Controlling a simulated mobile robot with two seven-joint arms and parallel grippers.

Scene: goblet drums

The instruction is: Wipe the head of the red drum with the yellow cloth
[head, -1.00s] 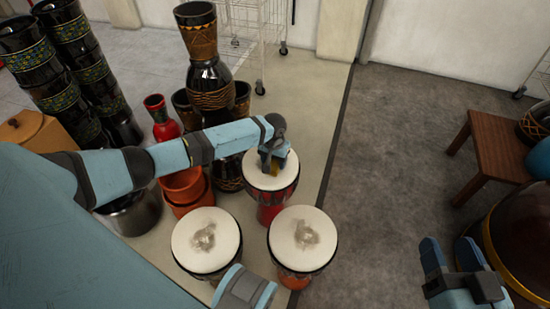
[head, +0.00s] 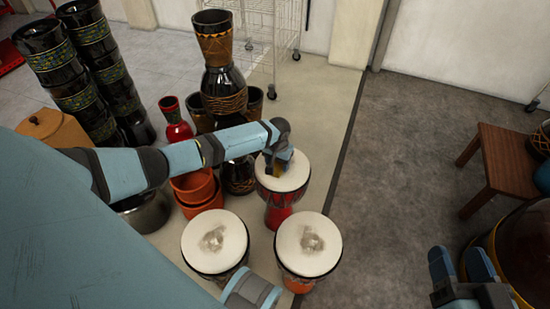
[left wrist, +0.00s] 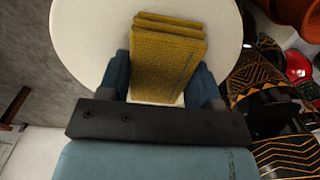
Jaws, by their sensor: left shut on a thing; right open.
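The red drum (head: 281,203) stands behind two other drums, its white head (head: 294,177) facing up. My left gripper (head: 278,166) is over that head, shut on the folded yellow cloth (left wrist: 166,55). In the left wrist view the cloth lies between the fingers, over the white head (left wrist: 90,45). I cannot tell for sure whether the cloth touches the head. No smudge shows on the visible part of this head. My right gripper (head: 462,268) is open and empty at the lower right, away from the drums.
Two drums with grey-smudged white heads, a left one (head: 202,233) and a right one (head: 325,229), stand in front. Orange pots (head: 196,188), a tall black vase (head: 222,75) and stacked black drums (head: 60,75) stand left. A wooden stool (head: 508,160) is right; grey floor between is clear.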

